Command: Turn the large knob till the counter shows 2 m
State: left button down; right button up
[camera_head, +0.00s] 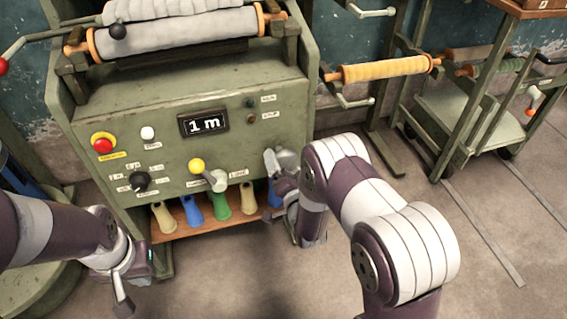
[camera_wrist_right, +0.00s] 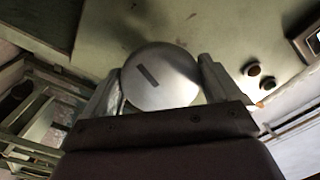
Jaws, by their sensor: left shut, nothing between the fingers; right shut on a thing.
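The counter (camera_head: 204,123) on the green machine's front reads "1 m". The large knob (camera_wrist_right: 160,78) is a round grey disc with a dark bar mark, slanted in the right wrist view. In the head view, the knob (camera_head: 287,158) is at the panel's lower right, partly hidden by my right gripper. My right gripper (camera_head: 276,166) is shut on the knob, with one finger on each side of it in the wrist view (camera_wrist_right: 160,88). My left gripper (camera_head: 123,296) is shut and empty, low in front of the machine's left side.
A shelf (camera_head: 207,229) below holds several coloured spools. A trolley (camera_head: 455,105) stands at the right. Floor in front is clear.

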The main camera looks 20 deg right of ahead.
jog(key=shift+m+p, duration=0.3)
jog(key=shift+m, duration=1.6)
jog(key=o, duration=0.8)
jog(key=shift+c, duration=0.2)
jog(key=s+p, duration=0.3)
jog(key=s, duration=0.9)
jog(key=shift+s+d, duration=0.15)
jog(key=shift+s, duration=0.25)
